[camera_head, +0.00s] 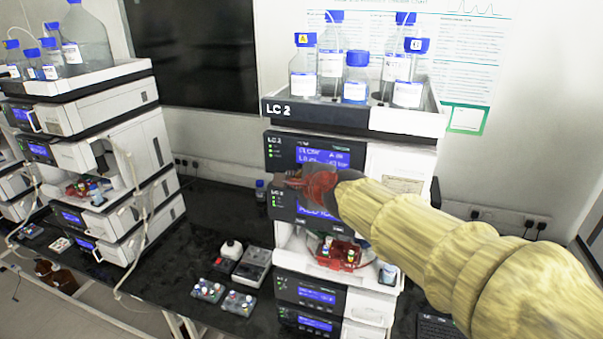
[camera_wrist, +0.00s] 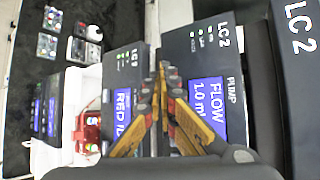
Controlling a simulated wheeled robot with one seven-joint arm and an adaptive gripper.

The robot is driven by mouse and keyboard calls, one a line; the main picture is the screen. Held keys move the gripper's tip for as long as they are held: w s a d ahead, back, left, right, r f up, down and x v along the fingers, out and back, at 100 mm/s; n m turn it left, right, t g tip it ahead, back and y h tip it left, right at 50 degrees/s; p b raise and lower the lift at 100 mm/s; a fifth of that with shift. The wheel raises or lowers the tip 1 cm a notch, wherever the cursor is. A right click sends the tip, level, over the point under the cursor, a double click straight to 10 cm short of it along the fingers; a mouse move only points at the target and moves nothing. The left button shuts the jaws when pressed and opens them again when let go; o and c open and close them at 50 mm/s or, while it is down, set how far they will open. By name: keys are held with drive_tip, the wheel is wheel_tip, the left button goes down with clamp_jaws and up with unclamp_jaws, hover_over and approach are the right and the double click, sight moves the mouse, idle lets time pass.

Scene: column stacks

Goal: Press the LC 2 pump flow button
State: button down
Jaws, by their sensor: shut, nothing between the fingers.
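The LC 2 stack stands at the centre of the head view, with its label on the tray front (camera_head: 279,109). Its upper module is the pump (camera_head: 283,147), with a blue display. In the wrist view the pump (camera_wrist: 180,52) appears turned on its side, its display (camera_wrist: 208,97) reading FLOW and 1.0 ml. My gripper (camera_head: 286,181) is shut and empty in front of the stack, near the boundary between the pump and the module below. In the wrist view the gripper (camera_wrist: 162,72) covers part of both fronts. I cannot make out the flow button; whether the fingertips touch anything is unclear.
The module below (camera_wrist: 118,62) has its own display. Bottles (camera_head: 357,78) stand in the tray on top. An open bay with a red vial rack (camera_head: 340,256) lies lower down. Another stack (camera_head: 110,150) is at left. Small vial trays (camera_head: 208,290) lie on the dark bench.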

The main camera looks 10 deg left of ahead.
drive_tip(key=s+p, duration=0.2)
drive_tip(key=s, duration=0.3)
drive_tip(key=shift+a, duration=0.15)
drive_tip(key=shift+w, duration=0.1)
idle(0.5)
